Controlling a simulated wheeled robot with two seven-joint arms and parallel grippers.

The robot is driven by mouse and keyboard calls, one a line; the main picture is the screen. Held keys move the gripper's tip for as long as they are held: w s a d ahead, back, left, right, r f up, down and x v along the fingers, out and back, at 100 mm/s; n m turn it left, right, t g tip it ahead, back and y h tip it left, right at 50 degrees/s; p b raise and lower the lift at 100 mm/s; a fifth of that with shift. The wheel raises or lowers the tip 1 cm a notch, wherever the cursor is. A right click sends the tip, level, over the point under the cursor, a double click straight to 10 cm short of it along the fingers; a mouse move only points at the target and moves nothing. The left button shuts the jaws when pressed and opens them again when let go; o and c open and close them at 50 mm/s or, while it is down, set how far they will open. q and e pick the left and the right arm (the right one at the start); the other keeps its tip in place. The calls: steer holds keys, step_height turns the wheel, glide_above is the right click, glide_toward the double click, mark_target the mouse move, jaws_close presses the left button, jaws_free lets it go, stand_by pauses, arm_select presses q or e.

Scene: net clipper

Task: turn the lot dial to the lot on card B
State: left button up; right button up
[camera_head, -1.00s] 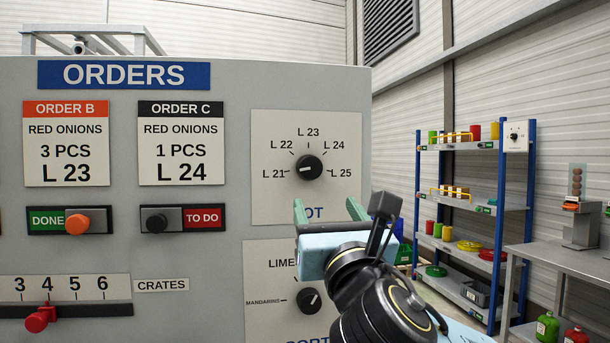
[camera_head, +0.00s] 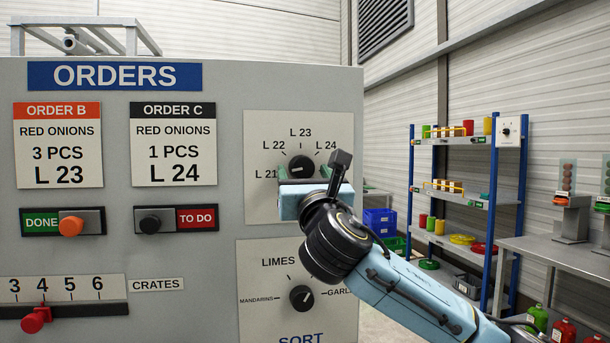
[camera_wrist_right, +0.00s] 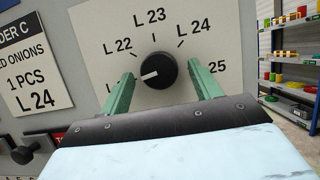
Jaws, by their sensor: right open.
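Order card B (camera_head: 57,146) has an orange header and reads red onions, 3 pcs, L 23. The black lot dial (camera_head: 301,164) is on a pale plate at the panel's right side, with marks L 21 to L 25. In the wrist view, the dial's (camera_wrist_right: 158,70) white line points left and slightly down, toward L 21. My right gripper (camera_head: 306,172) is at the dial, partly covering its lower edge and the L 25 label. It is open, with a green finger on each side of the dial; contact cannot be told. My left gripper is not in view.
Below is the sort dial (camera_head: 301,297). To the left are card C (camera_head: 173,145), reading L 24, two sliding switches, and the crates slider (camera_head: 37,318). Shelves (camera_head: 465,200) and a bench stand at the right, apart from the panel.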

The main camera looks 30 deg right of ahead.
steer(key=shift+c, duration=1.1)
steer(key=c, duration=0.7)
steer(key=shift+c, duration=0.2)
